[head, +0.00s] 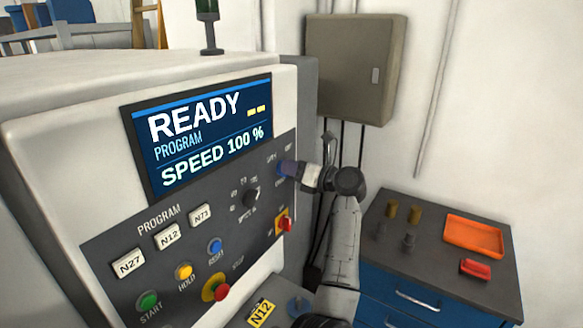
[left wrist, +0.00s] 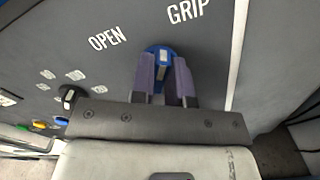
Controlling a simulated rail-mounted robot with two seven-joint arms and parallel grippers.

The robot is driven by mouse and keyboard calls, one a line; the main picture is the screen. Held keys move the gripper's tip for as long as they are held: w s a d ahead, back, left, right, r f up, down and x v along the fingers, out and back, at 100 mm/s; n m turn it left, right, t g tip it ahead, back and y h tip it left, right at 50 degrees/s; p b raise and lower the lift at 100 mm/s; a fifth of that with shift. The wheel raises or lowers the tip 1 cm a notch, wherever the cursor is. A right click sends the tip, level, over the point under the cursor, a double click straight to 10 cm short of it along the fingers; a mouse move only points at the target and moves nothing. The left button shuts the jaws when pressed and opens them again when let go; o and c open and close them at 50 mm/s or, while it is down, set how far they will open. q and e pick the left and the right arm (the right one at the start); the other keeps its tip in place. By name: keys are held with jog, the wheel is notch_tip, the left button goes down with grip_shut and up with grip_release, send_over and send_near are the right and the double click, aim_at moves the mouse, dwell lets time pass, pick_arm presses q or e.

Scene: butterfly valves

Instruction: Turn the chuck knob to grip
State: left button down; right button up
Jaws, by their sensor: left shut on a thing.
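The chuck knob (left wrist: 160,50) is blue with pale marks. In the left wrist view it lies between the printed labels OPEN (left wrist: 110,39) and GRIP (left wrist: 188,11). My left gripper (left wrist: 163,76) is shut on it, with one purple-grey finger on each side. The fingers hide the knob's sides, and I cannot tell for certain which label its mark points to. In the head view my left gripper (head: 287,168) reaches the right edge of the machine's control panel (head: 185,245), where it covers most of the knob. My right gripper is not seen.
A black selector knob (head: 250,197) and a red switch (head: 285,223) sit close to the gripper on the panel. The screen (head: 205,130) reads READY, SPEED 100 %. A blue cabinet (head: 395,285) at right bears an orange tray (head: 474,236) and several small parts.

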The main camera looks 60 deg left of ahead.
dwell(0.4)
pick_arm(q)
jog(key=c, duration=1.1)
grip_release()
jog(key=b+v, duration=0.1)
jog(key=v, duration=1.3)
jog(key=shift+b, duration=0.35)
jog(key=shift+a, duration=0.1)
jog(key=p+x, duration=0.1)
jog(key=x, duration=1.3)
jog(key=shift+p, duration=0.35)
jog(key=shift+d, duration=0.2)
